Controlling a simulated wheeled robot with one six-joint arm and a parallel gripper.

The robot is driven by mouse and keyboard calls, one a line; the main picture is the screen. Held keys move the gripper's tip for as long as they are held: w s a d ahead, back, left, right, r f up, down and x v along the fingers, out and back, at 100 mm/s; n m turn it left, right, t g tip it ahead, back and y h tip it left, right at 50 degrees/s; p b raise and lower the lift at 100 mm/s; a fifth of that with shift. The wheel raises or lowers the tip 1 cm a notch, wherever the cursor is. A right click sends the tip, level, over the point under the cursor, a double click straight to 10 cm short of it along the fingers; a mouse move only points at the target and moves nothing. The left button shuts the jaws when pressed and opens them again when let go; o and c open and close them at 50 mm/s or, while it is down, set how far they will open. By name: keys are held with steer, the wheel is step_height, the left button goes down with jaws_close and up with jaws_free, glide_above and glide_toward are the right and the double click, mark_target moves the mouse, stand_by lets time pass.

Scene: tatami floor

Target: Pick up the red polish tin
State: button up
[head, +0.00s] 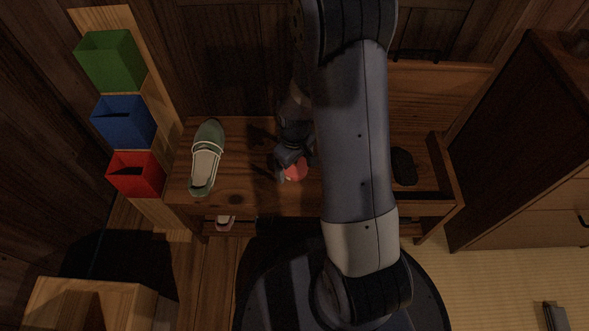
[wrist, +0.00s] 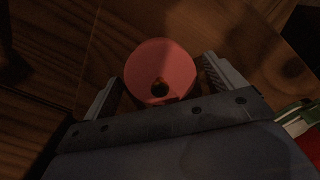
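The red polish tin (head: 296,170) sits on the wooden bench, partly hidden by my gripper in the head view. In the wrist view the tin (wrist: 160,66) shows as a round pinkish-red disc with a small dark spot near its lower edge. My gripper (head: 290,160) is down at the tin. In the wrist view its two fingers stand apart on either side of the tin's near part (wrist: 160,85). A gap seems to show between each finger and the tin, but contact is hard to judge in the dim light.
A green shoe (head: 206,158) lies on the bench (head: 240,187) left of the tin. A dark object (head: 404,166) lies at the right in a tray-like section. Green (head: 111,62), blue (head: 124,123) and red (head: 137,174) bins stand at the left. A cabinet (head: 520,150) stands at the right.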

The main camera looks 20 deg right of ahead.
steer(key=c, duration=1)
